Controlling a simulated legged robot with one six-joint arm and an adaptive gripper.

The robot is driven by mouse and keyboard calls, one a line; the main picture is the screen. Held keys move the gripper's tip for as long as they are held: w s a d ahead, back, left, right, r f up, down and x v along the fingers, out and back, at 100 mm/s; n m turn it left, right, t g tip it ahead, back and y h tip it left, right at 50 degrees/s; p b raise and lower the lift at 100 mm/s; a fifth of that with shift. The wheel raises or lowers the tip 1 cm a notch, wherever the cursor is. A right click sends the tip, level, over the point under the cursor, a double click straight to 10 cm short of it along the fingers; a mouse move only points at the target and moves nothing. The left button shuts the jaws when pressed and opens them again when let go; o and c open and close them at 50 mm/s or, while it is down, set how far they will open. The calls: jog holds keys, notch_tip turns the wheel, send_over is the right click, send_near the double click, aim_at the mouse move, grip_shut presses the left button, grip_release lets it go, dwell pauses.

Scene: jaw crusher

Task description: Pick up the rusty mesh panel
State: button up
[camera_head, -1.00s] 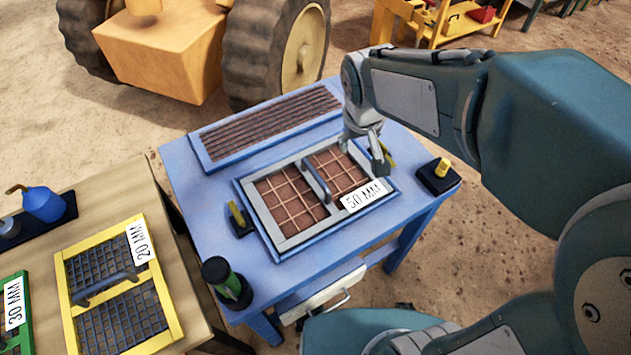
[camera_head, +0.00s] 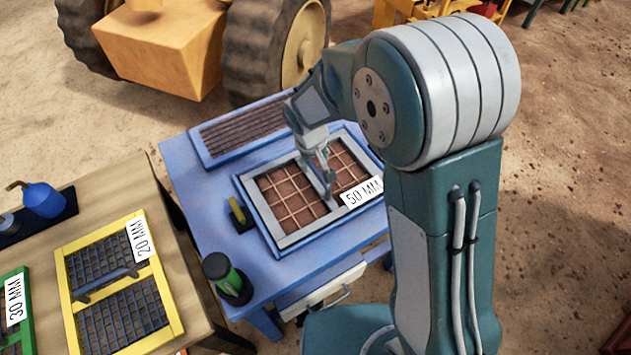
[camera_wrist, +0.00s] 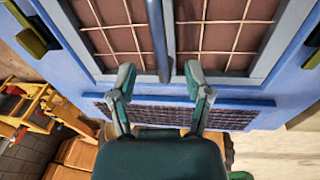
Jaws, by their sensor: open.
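The rusty mesh panel (camera_head: 293,198) has a grey frame, brown mesh and a "50 MM" tag. It lies flat in a blue holder on the blue table (camera_head: 185,185). A dark bar handle runs across its middle; my gripper (camera_head: 325,178) partly hides it in the head view. My gripper is over the panel's middle, pointing down. In the wrist view its two fingers (camera_wrist: 159,76) are spread, one on each side of the handle (camera_wrist: 158,35), with gaps visible. I cannot tell whether the fingertips are level with the handle.
Clamps with yellow handles sit beside the panel; one (camera_head: 240,216) is at its left. A green and black bottle (camera_head: 225,278) stands at the front corner. A slatted panel (camera_head: 243,128) lies behind. A wooden table (camera_head: 120,190) at left holds a yellow-framed mesh (camera_head: 118,282).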

aim_at(315, 169)
jog(key=shift+w+d+f, duration=0.1)
jog(key=shift+w+f, duration=0.05)
jog(key=shift+f, duration=0.75)
jog(key=shift+w+a+f, duration=0.1)
jog(key=shift+w+f, duration=0.1)
jog(key=shift+f, duration=0.75)
jog(key=shift+w+d+f, duration=0.1)
jog(key=shift+w+f, duration=0.05)
jog(key=shift+f, duration=0.75)
grip_shut()
